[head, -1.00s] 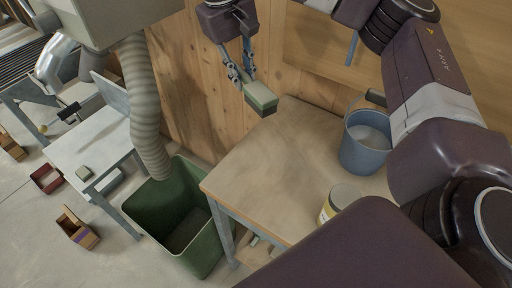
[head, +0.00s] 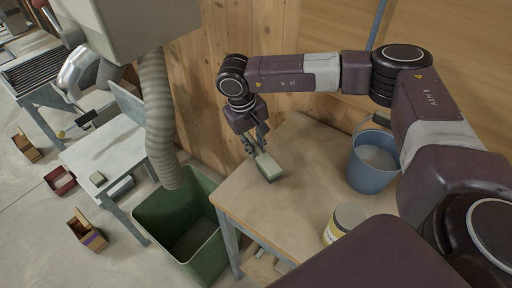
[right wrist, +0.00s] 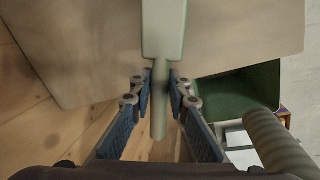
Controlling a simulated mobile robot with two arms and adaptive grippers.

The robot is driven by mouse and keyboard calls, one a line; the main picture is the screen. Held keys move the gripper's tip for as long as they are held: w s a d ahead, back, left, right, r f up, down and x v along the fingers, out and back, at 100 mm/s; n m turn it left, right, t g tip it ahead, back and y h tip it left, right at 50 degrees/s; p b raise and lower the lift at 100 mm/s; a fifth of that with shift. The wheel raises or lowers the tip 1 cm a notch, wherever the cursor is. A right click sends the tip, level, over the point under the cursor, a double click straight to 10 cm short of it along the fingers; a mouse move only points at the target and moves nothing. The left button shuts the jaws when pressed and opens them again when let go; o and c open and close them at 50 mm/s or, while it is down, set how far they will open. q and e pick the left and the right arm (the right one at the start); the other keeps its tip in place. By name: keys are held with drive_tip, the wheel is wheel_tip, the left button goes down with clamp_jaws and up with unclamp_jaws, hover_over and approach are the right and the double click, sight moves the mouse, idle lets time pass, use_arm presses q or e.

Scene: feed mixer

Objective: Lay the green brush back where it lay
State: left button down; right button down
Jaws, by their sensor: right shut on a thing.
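The green brush (head: 267,167) has a pale green back and handle with a dark underside. It is at the back left part of the wooden worktable (head: 285,205); I cannot tell whether it touches the top. My right gripper (head: 256,147) points down and is shut on the brush's handle. In the right wrist view the brush (right wrist: 164,32) extends from between the fingertips (right wrist: 160,84) over the table (right wrist: 90,45). My left gripper is not in view.
A blue bucket (head: 371,172) and a jar with a yellow label (head: 346,222) stand on the table to the right. A green bin (head: 205,250) stands on the floor by the table's left edge, under a ribbed hose (head: 157,115). A wooden wall (head: 225,40) is behind.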

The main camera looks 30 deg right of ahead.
drive_tip(key=shift+f, duration=0.6)
drive_tip(key=c, duration=1.8)
unclamp_jaws()
drive_tip(key=shift+c, duration=0.2)
wheel_tip(320, 180, up, 12)
drive_tip(key=a+b, duration=0.2)
drive_tip(key=shift+a+b, duration=0.15)
drive_tip(key=shift+b, duration=0.15)
